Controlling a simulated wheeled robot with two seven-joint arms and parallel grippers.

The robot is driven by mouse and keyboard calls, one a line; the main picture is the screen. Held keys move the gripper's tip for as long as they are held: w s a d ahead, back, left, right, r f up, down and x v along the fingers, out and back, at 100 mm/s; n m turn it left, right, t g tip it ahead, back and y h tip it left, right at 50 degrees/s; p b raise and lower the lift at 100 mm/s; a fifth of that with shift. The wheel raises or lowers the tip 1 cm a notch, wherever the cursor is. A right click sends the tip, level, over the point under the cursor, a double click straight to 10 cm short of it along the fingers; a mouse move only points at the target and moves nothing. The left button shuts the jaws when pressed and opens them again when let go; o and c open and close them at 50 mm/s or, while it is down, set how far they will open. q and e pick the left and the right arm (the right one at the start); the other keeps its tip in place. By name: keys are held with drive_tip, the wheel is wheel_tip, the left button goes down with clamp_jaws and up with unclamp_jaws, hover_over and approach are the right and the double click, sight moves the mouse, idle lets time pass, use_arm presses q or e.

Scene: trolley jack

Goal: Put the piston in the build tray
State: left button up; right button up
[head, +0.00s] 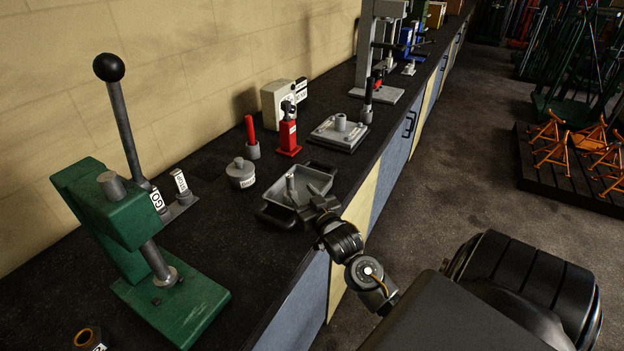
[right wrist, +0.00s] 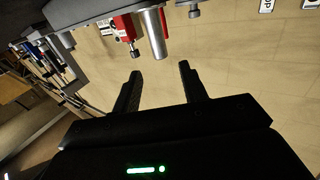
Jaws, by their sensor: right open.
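The build tray (head: 318,178), a shallow grey tray with black handles, sits on the dark bench near its front edge. A silver rod that looks like the piston (head: 291,187) stands in the tray, leaning slightly in the head view. It also shows in the right wrist view (right wrist: 153,34), where the scene appears upside down. My right gripper (head: 318,205) is at the tray's near right side. Its two fingers (right wrist: 158,82) are open and empty, with the silver rod a little beyond them and apart from them. My left gripper is not in view.
A green press (head: 190,305) with a tall lever stands at left. Behind the tray are a grey lidded pot (head: 241,173), a red-handled part (head: 250,138) and a red upright unit (head: 289,138). A grey plate with a socket (head: 339,133) lies beyond. The bench front is clear.

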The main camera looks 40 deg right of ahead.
drive_tip(key=b+v, duration=0.1)
drive_tip(key=v, duration=0.4)
drive_tip(key=shift+s+a, duration=0.1)
drive_tip(key=shift+s, duration=0.3)
